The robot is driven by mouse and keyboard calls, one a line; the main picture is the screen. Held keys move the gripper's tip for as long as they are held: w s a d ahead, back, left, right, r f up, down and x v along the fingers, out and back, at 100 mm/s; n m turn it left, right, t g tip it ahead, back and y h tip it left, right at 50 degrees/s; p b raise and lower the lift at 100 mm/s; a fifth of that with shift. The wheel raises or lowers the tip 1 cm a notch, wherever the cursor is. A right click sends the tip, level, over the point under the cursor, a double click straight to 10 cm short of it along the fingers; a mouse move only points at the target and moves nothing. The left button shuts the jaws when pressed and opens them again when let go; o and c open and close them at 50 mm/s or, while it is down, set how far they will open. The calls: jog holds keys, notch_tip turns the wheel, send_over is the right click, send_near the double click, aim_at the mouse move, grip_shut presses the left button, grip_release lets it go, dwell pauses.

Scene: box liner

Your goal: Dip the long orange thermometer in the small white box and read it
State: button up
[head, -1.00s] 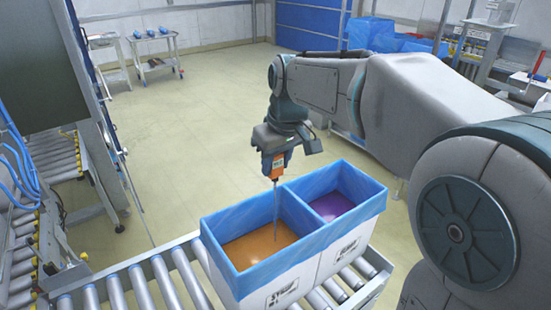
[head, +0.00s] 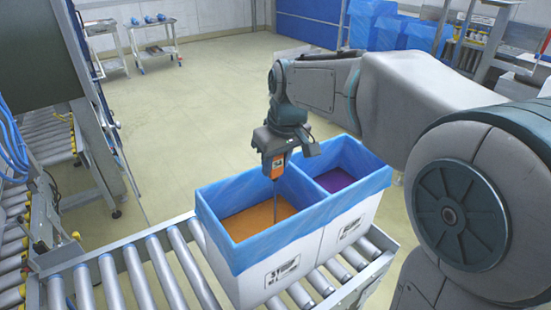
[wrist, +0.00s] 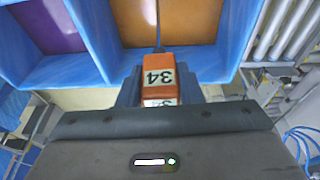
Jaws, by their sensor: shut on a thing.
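My gripper (head: 277,152) is shut on the orange thermometer (head: 275,167), held upright with its thin probe pointing down. In the wrist view the orange thermometer body (wrist: 172,58) shows the number 34 on its face, with a second, partly hidden number below. A white box (head: 268,272) with a blue liner shows in two parts. The left part holds orange liquid (head: 245,222), and the right part holds purple liquid (head: 334,181). The probe reaches down into the left part and meets the orange liquid. Its tip is hidden.
The box stands on a roller conveyor (head: 135,270). A dark machine frame with blue hoses (head: 12,140) stands at the left. A trolley (head: 150,45) and blue-wrapped boxes (head: 385,30) are at the back. The floor between is clear.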

aim_at(278, 176)
jog(key=shift+f+b, duration=2.15)
jog(key=shift+f, duration=1.05)
jog(key=shift+r, duration=0.1)
notch_tip(278, 176, up, 25)
jog(key=p, duration=1.9)
jog(key=shift+p, duration=0.35)
